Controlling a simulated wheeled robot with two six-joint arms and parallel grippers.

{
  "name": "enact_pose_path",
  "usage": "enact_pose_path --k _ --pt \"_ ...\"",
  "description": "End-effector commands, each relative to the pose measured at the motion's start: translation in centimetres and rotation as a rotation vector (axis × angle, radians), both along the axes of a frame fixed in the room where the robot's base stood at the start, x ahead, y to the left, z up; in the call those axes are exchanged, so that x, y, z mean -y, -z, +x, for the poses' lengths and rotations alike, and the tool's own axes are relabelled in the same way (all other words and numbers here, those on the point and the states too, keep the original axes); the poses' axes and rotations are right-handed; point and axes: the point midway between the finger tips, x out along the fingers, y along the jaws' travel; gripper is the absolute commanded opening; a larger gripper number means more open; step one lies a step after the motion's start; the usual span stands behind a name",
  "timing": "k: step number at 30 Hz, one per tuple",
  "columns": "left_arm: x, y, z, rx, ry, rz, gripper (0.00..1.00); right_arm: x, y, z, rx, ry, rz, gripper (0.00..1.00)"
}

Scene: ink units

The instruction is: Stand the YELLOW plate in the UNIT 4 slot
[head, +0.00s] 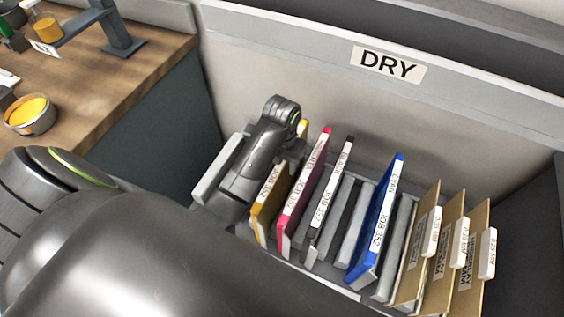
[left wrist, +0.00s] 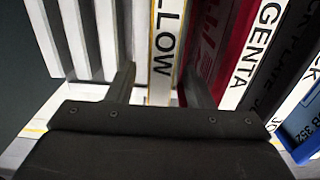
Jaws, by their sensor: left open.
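The yellow plate (head: 264,212) stands upright in the drying rack, leftmost of the coloured plates, partly hidden by my left arm in the head view. In the left wrist view the yellow plate (left wrist: 164,45) shows its edge label ending in "LOW". My left gripper (left wrist: 158,82) is open, with one finger on each side of this plate's edge; I cannot tell whether they touch it. The fingertips are hidden in the head view. My right gripper is not in view. No UNIT 4 slot can be made out in either view.
The magenta plate (head: 304,185) stands close right of the yellow one, then the black plate (head: 329,200) and the blue cyan plate (head: 376,220). Grey dividers (head: 353,222) with gaps lie between black and cyan. Tagged brown boards (head: 418,250) fill the right end. A wall carries a DRY sign (head: 388,65).

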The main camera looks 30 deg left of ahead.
Motion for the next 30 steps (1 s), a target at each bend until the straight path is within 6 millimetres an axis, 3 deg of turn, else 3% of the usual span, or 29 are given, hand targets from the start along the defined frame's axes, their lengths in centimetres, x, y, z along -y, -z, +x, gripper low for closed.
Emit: enact_pose_path --k 5,30 --pt "0.0 -3.0 0.0 0.002 0.000 0.001 0.47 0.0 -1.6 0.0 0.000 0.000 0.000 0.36" --pt "0.0 -13.2 0.0 0.000 0.000 0.000 0.47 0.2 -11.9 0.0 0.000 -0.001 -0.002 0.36"
